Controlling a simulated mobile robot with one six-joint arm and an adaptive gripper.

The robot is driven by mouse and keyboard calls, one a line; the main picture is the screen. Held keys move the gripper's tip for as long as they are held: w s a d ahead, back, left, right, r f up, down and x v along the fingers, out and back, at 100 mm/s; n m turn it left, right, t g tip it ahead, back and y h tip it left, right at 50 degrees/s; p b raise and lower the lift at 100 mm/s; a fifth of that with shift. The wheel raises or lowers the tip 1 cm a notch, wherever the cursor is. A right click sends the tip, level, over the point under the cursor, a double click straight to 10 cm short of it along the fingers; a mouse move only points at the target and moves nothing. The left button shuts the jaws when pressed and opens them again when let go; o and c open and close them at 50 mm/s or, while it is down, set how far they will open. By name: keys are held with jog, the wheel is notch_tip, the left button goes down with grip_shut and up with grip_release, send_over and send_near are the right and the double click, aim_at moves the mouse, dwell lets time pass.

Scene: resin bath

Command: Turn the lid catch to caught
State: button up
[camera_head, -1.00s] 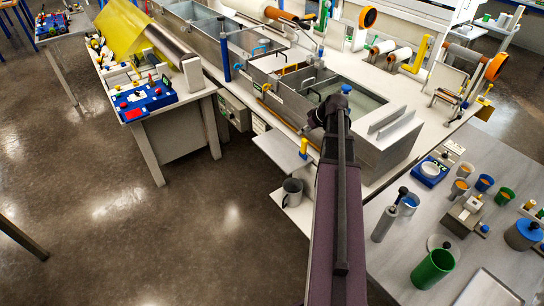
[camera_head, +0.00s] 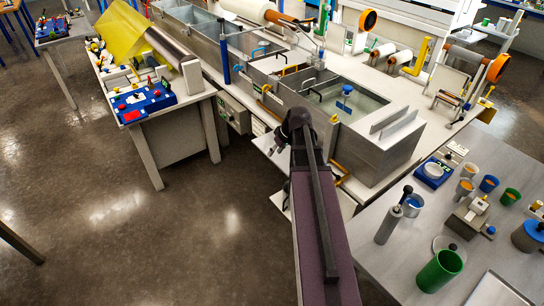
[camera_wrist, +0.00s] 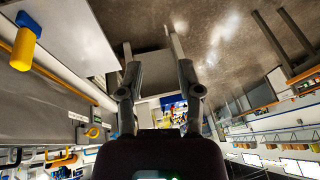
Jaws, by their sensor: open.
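My gripper (camera_head: 277,146) is out in front of the grey tanks' front wall, beside the bench edge. In the wrist view its two fingers (camera_wrist: 149,42) are spread, with nothing between them. A yellow hook-shaped part (camera_wrist: 92,132) sits on the grey wall at the lower left of the wrist view, between small white labels. It may be the lid catch, but its labels are too small to read. The fingers are apart from it. A yellow part (camera_head: 265,90) shows on the tank front in the head view; I cannot tell whether it is the same one.
A yellow handle with a blue end (camera_wrist: 25,45) is at the upper left of the wrist view. An open tank (camera_head: 385,150) holds a blue-knobbed item (camera_head: 346,90). A table with cups (camera_head: 440,270) stands at the right. The floor (camera_head: 110,220) at left is clear.

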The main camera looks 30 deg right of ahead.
jog(key=shift+a+f, duration=0.3)
jog(key=shift+a, duration=0.5)
jog(key=s+a+g+h, duration=0.1)
jog(key=s+a, duration=0.3)
jog(key=a, duration=0.8)
jog(key=s+a+f+m+g+h, duration=0.1)
jog(key=s+a+g, duration=0.2)
jog(key=a, duration=0.9)
jog(key=shift+s+f+h, duration=0.2)
jog(key=shift+s+h, duration=0.1)
jog(key=shift+s, duration=0.75)
jog(key=shift+o, duration=0.7)
